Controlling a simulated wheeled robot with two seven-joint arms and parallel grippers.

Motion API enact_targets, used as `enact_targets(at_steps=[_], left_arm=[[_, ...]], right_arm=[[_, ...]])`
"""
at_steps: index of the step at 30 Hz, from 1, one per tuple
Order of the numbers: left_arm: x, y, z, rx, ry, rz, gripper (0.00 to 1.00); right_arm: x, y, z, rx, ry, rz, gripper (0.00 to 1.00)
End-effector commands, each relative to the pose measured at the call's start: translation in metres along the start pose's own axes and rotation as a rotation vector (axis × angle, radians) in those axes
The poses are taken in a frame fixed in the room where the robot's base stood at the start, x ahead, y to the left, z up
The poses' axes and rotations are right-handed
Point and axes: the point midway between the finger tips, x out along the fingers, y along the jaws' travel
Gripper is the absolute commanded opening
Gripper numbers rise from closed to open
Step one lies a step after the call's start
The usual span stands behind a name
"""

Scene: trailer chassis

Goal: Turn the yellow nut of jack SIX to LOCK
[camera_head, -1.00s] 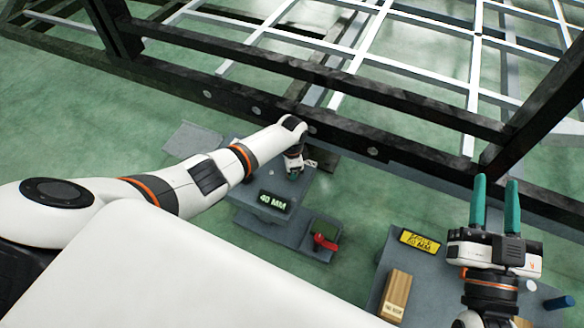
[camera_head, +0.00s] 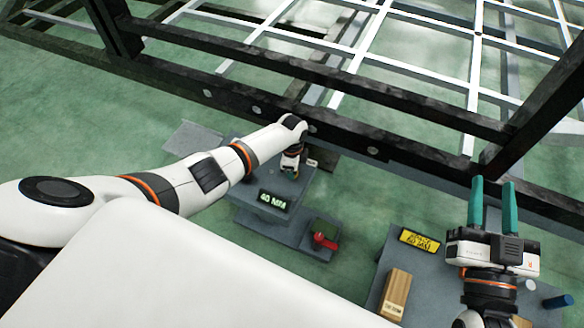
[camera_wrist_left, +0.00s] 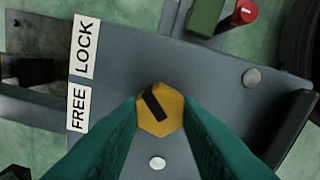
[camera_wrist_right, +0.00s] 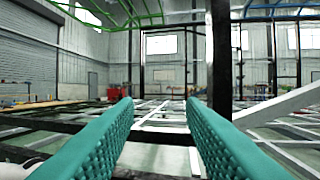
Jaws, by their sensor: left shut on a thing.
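The yellow nut (camera_wrist_left: 174,103) is a hexagon with a black bar mark across its top, on a grey plate. The bar runs slantwise, from upper left to lower right, in the left wrist view. White labels LOCK (camera_wrist_left: 87,47) and FREE (camera_wrist_left: 78,109) stand to the left of the nut, LOCK above FREE. My left gripper (camera_wrist_left: 160,120) is shut on the nut, with a teal finger on either side; in the head view it (camera_head: 291,172) is small and partly hidden by its wrist. My right gripper (camera_head: 493,202) is open and empty, fingers apart.
A "40 MM" display (camera_head: 273,201) sits on the jack's near side, with a red-handled part (camera_head: 325,241) to its right. A grey bench (camera_head: 450,291) holds a yellow sign (camera_head: 419,240) and a wooden block (camera_head: 395,294). The dark chassis beam (camera_head: 340,130) runs just behind the left gripper.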

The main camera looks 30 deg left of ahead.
Motion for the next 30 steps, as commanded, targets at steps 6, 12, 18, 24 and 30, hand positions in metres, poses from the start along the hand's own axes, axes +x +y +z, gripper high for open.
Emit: enact_targets(at_steps=[6,12,18,24,30], left_arm=[[0.0,0.0,0.001,0.003,-0.001,0.0,0.36],[0.0,0.0,0.001,0.002,0.0,0.0,0.52],[-0.001,0.0,0.0,0.001,0.0,0.0,0.52],[-0.011,0.0,0.001,0.002,-0.001,0.002,0.52],[-0.03,0.0,0.0,0.001,0.0,0.001,0.52]], right_arm=[[0.0,0.0,0.0,0.0,0.0,0.0,0.36],[0.0,0.0,0.0,0.001,0.0,0.0,0.36],[0.0,0.0,0.0,0.001,0.0,0.0,0.36],[-0.002,-0.002,-0.016,-0.003,0.118,-0.003,0.36],[-0.016,-0.008,-0.049,-0.008,0.359,-0.019,0.36]])
